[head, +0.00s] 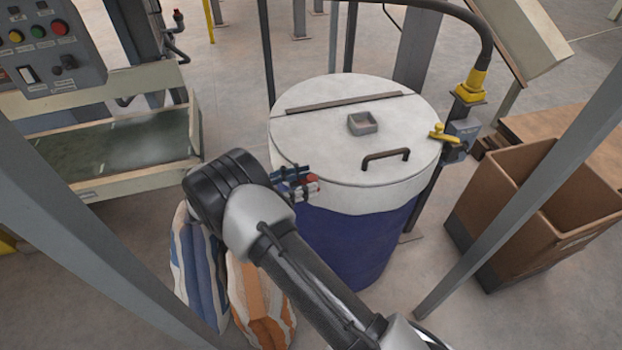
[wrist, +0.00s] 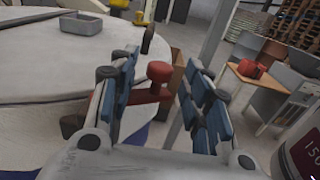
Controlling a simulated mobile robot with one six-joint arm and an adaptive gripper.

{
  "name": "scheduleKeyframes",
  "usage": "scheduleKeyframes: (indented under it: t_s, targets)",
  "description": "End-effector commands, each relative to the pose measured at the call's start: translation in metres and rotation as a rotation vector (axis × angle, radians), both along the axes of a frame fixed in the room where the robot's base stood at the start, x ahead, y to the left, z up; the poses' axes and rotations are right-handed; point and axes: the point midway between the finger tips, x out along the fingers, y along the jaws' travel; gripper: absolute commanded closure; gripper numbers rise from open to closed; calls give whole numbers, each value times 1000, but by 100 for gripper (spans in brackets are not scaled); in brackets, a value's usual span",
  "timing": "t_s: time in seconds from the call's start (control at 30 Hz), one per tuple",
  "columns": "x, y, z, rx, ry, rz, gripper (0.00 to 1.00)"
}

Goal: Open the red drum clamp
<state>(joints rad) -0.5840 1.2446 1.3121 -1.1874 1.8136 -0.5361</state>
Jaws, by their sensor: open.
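The drum has a blue body (head: 350,245) and a white lid (head: 330,135) with a dark handle. The red drum clamp (head: 312,178) sits at the left side of the lid rim in the head view, partly hidden by my gripper (head: 290,178). In the wrist view, the clamp shows as a red bar with a round red knob (wrist: 159,72). My gripper (wrist: 162,70) is open, with blue-padded fingers on either side of the knob. The left finger hides part of the red bar. I cannot tell whether a finger touches the clamp.
A yellow-handled valve (head: 437,133) stands by the lid's right side. Striped sacks (head: 258,300) stand below my arm. A brown box (head: 520,215) is at right, a control panel (head: 48,45) at upper left. Grey posts (head: 90,230) frame the space.

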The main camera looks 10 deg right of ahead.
Motion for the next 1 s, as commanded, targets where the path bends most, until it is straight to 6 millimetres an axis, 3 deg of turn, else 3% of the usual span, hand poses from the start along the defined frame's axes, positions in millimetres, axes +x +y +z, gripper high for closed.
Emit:
scheduleKeyframes:
  t_s: [0.2,0.4,0.6,1.0]
  targets:
    - [-7,49,-1,2,-1,3,56]
    - [-11,81,-1,1,1,2,56]
    - [-13,93,-1,0,2,-1,56]
    - [-13,93,0,0,2,0,56]
